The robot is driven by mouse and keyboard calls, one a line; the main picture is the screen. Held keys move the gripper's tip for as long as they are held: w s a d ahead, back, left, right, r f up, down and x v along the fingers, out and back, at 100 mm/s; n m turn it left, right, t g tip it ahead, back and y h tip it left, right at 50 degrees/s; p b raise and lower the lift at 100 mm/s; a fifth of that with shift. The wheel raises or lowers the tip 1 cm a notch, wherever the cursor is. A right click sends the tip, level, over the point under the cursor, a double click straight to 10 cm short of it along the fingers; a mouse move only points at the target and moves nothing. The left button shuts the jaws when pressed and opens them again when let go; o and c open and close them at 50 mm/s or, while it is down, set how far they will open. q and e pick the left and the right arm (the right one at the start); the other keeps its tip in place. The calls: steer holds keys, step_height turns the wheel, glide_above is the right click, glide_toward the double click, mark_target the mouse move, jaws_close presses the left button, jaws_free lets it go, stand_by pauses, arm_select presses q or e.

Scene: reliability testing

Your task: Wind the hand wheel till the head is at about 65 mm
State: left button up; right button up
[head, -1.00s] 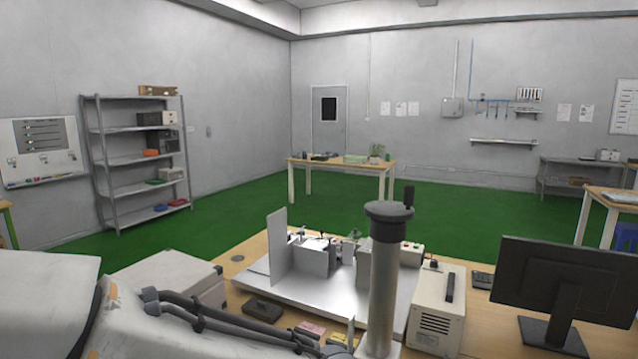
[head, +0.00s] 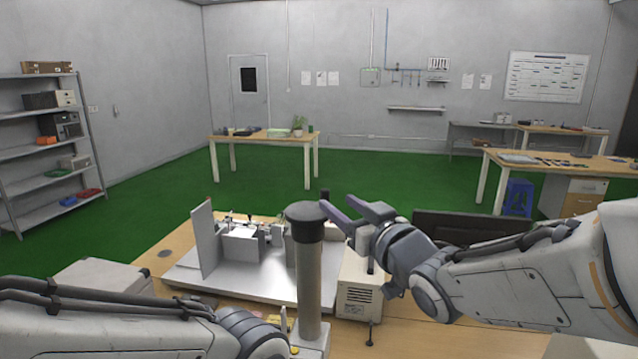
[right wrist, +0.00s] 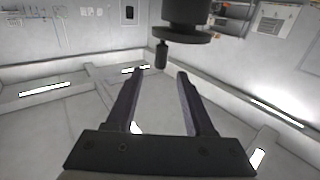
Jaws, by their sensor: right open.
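The hand wheel (head: 306,211) is a dark disc on top of a grey upright column (head: 309,275) in the head view. Its short black crank knob (head: 325,196) stands up at the rim. My right gripper (head: 336,202) is open just right of the wheel, its fingers pointing at the knob. In the right wrist view the wheel (right wrist: 185,35) and knob (right wrist: 161,55) show just beyond the open fingertips (right wrist: 160,74), with the knob lined up with the gap between them. My left arm crosses the lower left; its gripper is out of view. No height scale is readable.
A metal base plate (head: 190,275) with an upright panel (head: 205,240) and small fixtures lies left of the column. A beige instrument box (head: 358,296) stands right of it, under my right gripper. A dark monitor (head: 470,227) is partly hidden behind my right arm.

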mark_target(327, 194)
steer(key=p+x, duration=0.3)
steer(key=x, duration=0.5)
steer(key=shift+w+a+r, duration=0.1)
steer(key=shift+w, duration=0.05)
steer(key=shift+w+a+p, duration=0.3)
steer(key=shift+w+a, duration=0.1)
steer(key=shift+w, duration=0.25)
steer(key=shift+c, duration=0.3)
jaws_close()
